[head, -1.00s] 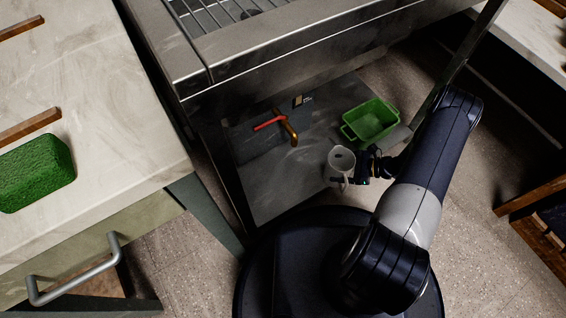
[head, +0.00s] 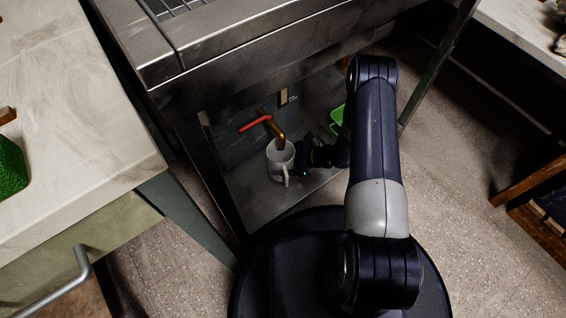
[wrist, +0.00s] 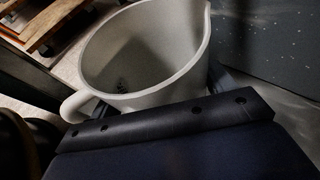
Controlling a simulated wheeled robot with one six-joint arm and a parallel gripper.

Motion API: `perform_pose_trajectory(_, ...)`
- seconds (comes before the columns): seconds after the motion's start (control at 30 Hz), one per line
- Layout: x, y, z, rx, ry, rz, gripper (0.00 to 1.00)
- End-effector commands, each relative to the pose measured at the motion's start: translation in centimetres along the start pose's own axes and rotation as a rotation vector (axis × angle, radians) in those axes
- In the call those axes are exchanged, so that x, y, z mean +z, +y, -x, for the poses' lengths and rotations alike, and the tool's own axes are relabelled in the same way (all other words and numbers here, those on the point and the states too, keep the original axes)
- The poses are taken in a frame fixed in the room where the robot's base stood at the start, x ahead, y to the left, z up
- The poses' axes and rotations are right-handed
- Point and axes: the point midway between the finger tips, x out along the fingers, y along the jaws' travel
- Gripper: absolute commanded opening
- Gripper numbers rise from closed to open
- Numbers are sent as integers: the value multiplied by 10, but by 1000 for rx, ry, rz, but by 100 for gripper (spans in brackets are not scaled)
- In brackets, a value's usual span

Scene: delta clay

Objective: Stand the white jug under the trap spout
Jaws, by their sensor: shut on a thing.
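The white jug (head: 279,164) is upright over the grey metal shelf under the steel unit, with its handle towards me. My gripper (head: 297,158) comes from the right and is shut on the jug. The brass trap spout (head: 277,131) with its red lever (head: 256,123) comes down just behind and above the jug; its tip appears over the jug's mouth in the head view. In the wrist view the jug (wrist: 145,50) fills the upper middle and looks empty. I cannot tell whether its base touches the shelf.
A green tub (head: 337,117) stands behind my arm on the right of the shelf, mostly hidden. The steel unit (head: 260,50) overhangs the shelf (head: 258,207).

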Motion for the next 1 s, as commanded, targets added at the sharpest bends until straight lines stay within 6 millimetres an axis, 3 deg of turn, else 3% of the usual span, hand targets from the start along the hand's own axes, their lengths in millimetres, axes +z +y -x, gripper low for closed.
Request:
perform_pose_trajectory(0.07,-14,0,-3,-4,1,-5,54)
perform_pose_trajectory(0.47,-16,0,-3,-4,1,-3,54)
perform_pose_trajectory(0.5,-16,0,-3,-4,1,-3,81)
perform_pose_trajectory(0.73,-16,0,-3,-4,1,-3,100)
perform_pose_trajectory(1.0,-14,0,-2,-4,1,-3,100)
